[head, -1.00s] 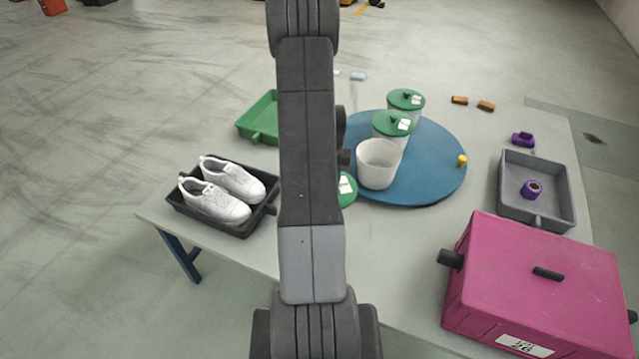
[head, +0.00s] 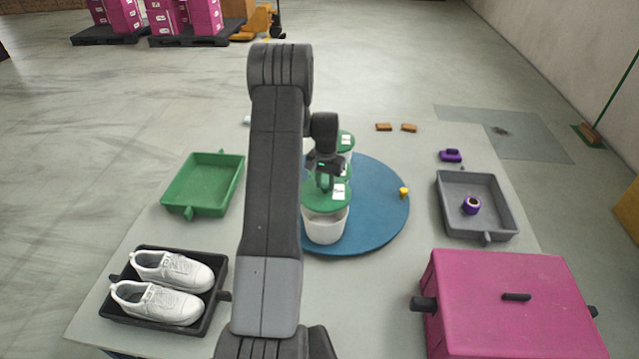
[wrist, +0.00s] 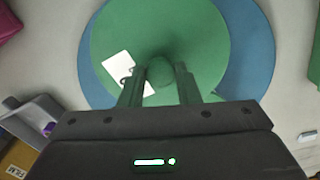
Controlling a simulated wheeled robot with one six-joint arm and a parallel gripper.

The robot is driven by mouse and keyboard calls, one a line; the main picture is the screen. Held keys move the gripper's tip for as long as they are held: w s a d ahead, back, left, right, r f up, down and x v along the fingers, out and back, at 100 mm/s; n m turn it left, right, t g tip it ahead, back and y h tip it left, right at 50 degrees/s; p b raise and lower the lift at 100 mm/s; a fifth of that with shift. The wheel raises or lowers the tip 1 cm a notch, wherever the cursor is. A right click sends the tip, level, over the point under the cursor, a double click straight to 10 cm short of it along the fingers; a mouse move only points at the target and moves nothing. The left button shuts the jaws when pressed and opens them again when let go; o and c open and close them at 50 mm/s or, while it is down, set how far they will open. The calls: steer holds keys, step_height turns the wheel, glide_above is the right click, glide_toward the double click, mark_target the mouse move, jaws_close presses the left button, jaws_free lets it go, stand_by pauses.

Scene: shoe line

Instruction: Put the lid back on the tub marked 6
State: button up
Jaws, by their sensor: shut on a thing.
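My gripper (head: 326,176) is shut on the knob (wrist: 160,73) of a green lid (head: 322,201); the lid also fills the middle of the wrist view (wrist: 200,40). The lid is level over the front white tub (head: 325,230), covering its mouth. I cannot tell whether it rests on the rim or hangs just above it. A white label (wrist: 117,70) lies on the lid, but its mark is not readable. The tub stands on the blue round board (head: 385,215). A lidded tub (head: 346,139) behind is partly hidden by my gripper.
A yellow knob (head: 403,193) sits on the board's right edge. Left are a green tray (head: 205,180) and a black tray with white shoes (head: 165,288). Right are a grey tray (head: 480,222) with a purple roll and a magenta box (head: 510,310). Table front centre is clear.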

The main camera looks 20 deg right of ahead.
mark_target(325, 192)
steer(key=shift+s+f, duration=0.15)
steer(key=shift+f, duration=0.35)
steer(key=shift+f+b, duration=1.55)
steer(key=shift+f, duration=1.05)
steer(key=shift+f+b, duration=0.15)
steer(key=shift+b, duration=0.95)
stand_by(0.5)
steer(key=o, duration=1.5)
steer(key=shift+o, duration=0.2)
